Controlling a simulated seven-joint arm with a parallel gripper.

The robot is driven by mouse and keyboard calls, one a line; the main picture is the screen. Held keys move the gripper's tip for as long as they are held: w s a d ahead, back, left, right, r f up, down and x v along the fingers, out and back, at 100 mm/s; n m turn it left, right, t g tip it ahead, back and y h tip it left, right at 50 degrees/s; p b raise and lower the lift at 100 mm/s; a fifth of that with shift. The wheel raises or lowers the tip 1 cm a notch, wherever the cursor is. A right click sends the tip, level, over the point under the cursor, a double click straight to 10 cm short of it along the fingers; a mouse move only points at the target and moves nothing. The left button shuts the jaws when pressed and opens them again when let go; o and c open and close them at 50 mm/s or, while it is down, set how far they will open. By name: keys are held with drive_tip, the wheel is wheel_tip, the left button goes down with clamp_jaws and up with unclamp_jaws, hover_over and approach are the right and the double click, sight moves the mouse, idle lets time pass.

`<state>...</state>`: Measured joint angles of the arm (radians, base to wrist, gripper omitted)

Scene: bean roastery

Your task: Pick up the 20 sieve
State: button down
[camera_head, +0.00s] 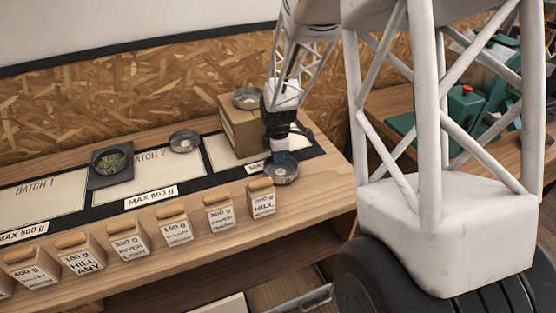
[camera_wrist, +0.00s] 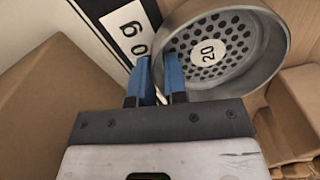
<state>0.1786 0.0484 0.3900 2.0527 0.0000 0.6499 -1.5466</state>
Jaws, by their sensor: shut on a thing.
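The 20 sieve (camera_wrist: 237,28) is a round grey metal dish with a perforated floor and a white label reading 20. In the wrist view it is at the upper right. My gripper (camera_wrist: 161,62) has blue fingers shut on the sieve's near left rim. In the head view the sieve (camera_head: 282,174) is at the table's front right, under my gripper (camera_head: 279,157). I cannot tell whether it touches the table.
A cardboard box (camera_head: 238,131) with another sieve (camera_head: 247,97) on top stands just behind my gripper. A dark tray (camera_head: 98,180) holds green beans. Several labelled bags (camera_head: 221,217) line the front edge.

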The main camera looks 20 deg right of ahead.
wheel_tip(320, 180, up, 9)
idle(0.5)
